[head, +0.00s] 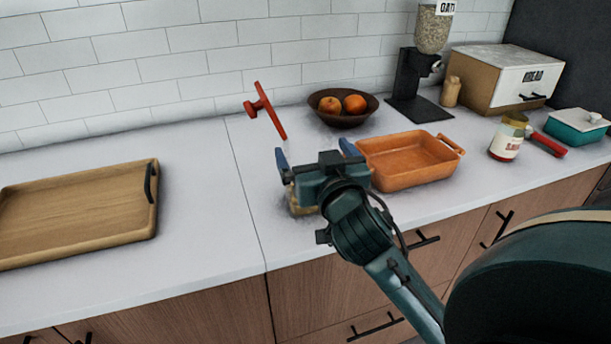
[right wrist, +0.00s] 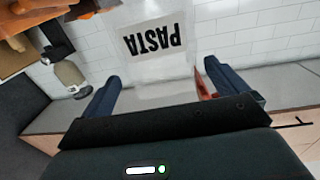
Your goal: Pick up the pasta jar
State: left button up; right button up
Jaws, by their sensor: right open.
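The pasta jar shows in the right wrist view as a pale, see-through body with an upside-down PASTA label (right wrist: 153,40). In the head view only a tan lower part of what looks like the jar (head: 301,206) shows; my right gripper hides the rest. My right gripper (head: 316,153) is open over the counter at the jar. In the right wrist view its two blue fingers (right wrist: 166,88) stand apart, with the jar's pale body in the gap between them. I cannot tell whether either finger touches it. My left gripper is not in view.
An orange baking dish (head: 408,178) stands close to the right of the gripper. Behind are a red upright item (head: 270,112), a fruit bowl (head: 342,120) and an oats dispenser (head: 409,85). A wooden tray (head: 75,208) lies left; the counter between is clear.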

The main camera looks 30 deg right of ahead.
aim_at(300, 130)
jog(key=x, duration=0.4)
jog(key=shift+w+r+p, duration=0.1)
jog(key=shift+w+p, duration=0.3)
jog(key=shift+w, duration=0.05)
jog(key=c, duration=1.8)
jog(key=shift+r, duration=0.1)
jog(key=shift+c, duration=0.4)
